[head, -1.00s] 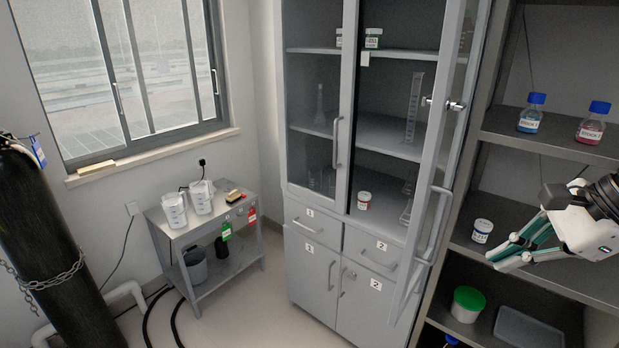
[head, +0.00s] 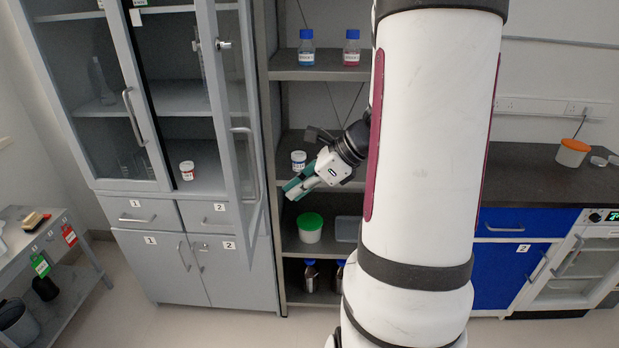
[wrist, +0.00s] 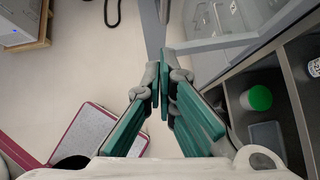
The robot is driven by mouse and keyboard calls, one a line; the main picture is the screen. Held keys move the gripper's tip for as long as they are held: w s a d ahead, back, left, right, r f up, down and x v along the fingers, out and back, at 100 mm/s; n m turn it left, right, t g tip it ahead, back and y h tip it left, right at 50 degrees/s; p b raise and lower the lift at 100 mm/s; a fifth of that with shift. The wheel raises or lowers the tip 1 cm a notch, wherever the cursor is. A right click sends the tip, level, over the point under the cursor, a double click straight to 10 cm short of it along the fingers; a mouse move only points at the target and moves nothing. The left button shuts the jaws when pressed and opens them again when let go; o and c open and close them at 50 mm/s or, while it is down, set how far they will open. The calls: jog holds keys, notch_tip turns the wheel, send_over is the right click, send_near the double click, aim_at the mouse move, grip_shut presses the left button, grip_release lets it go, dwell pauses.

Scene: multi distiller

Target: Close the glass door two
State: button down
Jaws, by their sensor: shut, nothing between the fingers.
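The grey cabinet (head: 160,210) has two glass doors. The left glass door (head: 125,60) is shut. Glass door two (head: 213,85), on the right, stands open and swung out from the cabinet. Its long bar handle (head: 238,160) is on the outer face. My gripper (head: 290,191) is shut and empty, to the right of the open door and in front of the open shelf unit. In the wrist view the fingertips (wrist: 163,72) are together, close to the lower edge of the door frame (wrist: 215,43); whether they touch cannot be told.
The shelf unit (head: 262,110) to the right holds blue-capped bottles (head: 306,47), a white jar (head: 298,160) and a green-lidded tub (head: 310,228). A small grey cart (head: 75,245) stands at the left. A worktop with blue cupboards (head: 515,222) is at the right. Floor before the cabinet is clear.

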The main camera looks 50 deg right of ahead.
jog(key=shift+w+a+f, duration=0.15)
jog(key=shift+w+a, duration=0.25)
jog(key=shift+w, duration=0.3)
jog(key=shift+w+a+f, duration=0.15)
jog(key=shift+w+a, duration=0.3)
jog(key=shift+w, duration=0.3)
jog(key=shift+w+a+f, duration=0.15)
jog(key=shift+w+a, duration=0.25)
jog(key=shift+w, duration=0.3)
jog(key=shift+w, duration=0.1)
